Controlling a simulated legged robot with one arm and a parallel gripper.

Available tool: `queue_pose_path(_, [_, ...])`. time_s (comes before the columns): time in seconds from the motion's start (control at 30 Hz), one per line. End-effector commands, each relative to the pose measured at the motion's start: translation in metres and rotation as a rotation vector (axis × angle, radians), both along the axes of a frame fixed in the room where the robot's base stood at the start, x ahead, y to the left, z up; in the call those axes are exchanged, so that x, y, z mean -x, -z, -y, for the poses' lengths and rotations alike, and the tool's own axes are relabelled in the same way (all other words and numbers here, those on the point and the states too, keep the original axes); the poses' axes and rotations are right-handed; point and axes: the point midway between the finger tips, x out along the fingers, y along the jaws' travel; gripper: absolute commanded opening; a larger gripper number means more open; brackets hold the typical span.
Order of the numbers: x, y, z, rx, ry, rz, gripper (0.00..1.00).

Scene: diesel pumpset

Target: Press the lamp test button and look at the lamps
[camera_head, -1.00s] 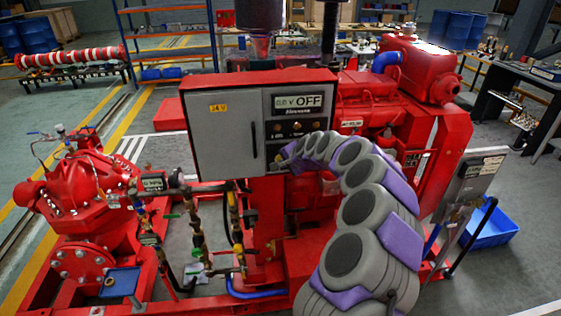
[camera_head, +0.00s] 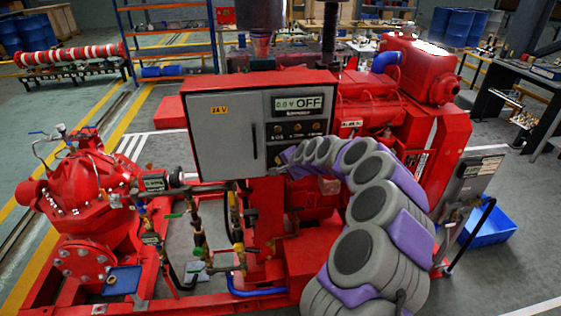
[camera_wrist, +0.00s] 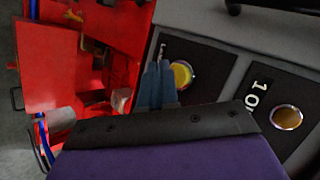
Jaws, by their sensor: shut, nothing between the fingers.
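The grey control panel (camera_head: 222,133) stands on the red pumpset, with a display (camera_head: 298,103) reading 0.0 V OFF. Below the display is a row of small round fittings (camera_head: 297,127); their labels are too small to read. My gripper (camera_head: 280,165) is at the panel's lower edge, below this row. In the wrist view my gripper (camera_wrist: 158,72) is shut and empty, its tips beside a yellow round fitting (camera_wrist: 182,75) with a metal ring. Contact cannot be told. A second amber round fitting (camera_wrist: 286,117) sits to the right. I cannot tell which is the lamp test button or whether any is lit.
A red pump (camera_head: 85,190) and pipework with valves (camera_head: 197,240) are on the left. A grey box on a stand (camera_head: 480,170) and a blue crate (camera_head: 490,228) are on the right. A dark workbench (camera_head: 515,110) is at the back right.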

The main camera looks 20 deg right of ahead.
Motion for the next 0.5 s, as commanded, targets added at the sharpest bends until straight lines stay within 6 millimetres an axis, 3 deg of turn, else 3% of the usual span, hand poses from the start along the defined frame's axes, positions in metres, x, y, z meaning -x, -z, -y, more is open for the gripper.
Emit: queue_pose_path(0.5, [0.039,-0.003,-0.011,-0.002,0.001,0.001,0.0])
